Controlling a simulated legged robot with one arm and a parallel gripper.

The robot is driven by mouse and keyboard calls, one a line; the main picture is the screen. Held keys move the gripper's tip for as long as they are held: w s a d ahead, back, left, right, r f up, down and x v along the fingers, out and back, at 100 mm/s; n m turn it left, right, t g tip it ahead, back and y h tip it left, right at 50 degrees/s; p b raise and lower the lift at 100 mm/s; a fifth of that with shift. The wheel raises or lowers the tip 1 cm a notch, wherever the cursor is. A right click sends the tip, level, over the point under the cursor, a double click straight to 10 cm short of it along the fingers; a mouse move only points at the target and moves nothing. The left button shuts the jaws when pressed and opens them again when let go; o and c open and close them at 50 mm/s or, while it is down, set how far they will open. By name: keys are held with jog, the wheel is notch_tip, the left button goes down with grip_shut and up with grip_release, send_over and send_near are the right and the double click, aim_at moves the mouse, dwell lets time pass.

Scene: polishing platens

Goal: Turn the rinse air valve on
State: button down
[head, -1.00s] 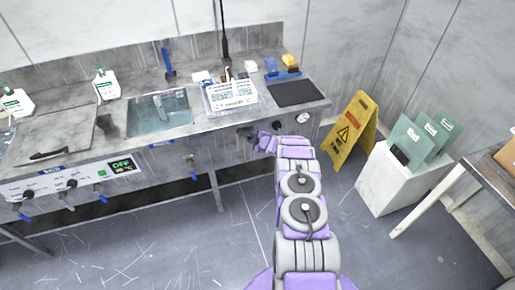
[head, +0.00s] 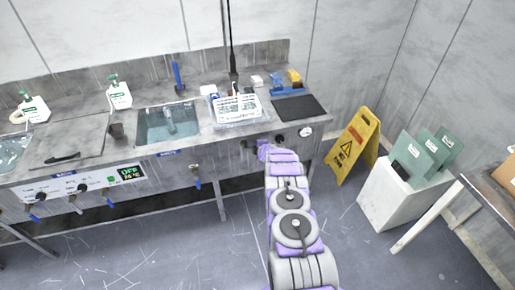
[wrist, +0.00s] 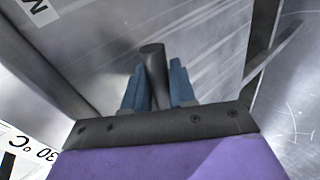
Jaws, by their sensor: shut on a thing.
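My gripper (head: 262,147) reaches the front panel of the wet bench in the head view, just left of a black round knob (head: 279,140). In the wrist view my gripper (wrist: 155,90) has its blue fingers closed on either side of a dark grey rounded handle (wrist: 152,62). The handle stands up between the fingers. A dark fitting (head: 247,144) shows on the panel left of my gripper. I cannot read any label that names the rinse air valve, and my arm hides part of the panel there.
A round white gauge (head: 305,132) is right of the knob. A blue-handled tap (head: 196,180) hangs from the bench front. A yellow wet-floor sign (head: 354,146) and a white block (head: 392,195) with green plates stand right. The floor (head: 150,250) in front is mostly clear.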

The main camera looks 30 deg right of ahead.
jog(key=c, duration=1.1)
grip_release()
jog(key=shift+f, duration=0.1)
jog(key=shift+s+a+r, duration=0.1)
jog(key=shift+s+r, duration=0.1)
jog(key=shift+r, duration=0.05)
jog(key=p+v, duration=0.4)
jog(key=v, duration=1.2)
jog(key=shift+s+p, duration=0.35)
jog(key=shift+s, duration=0.05)
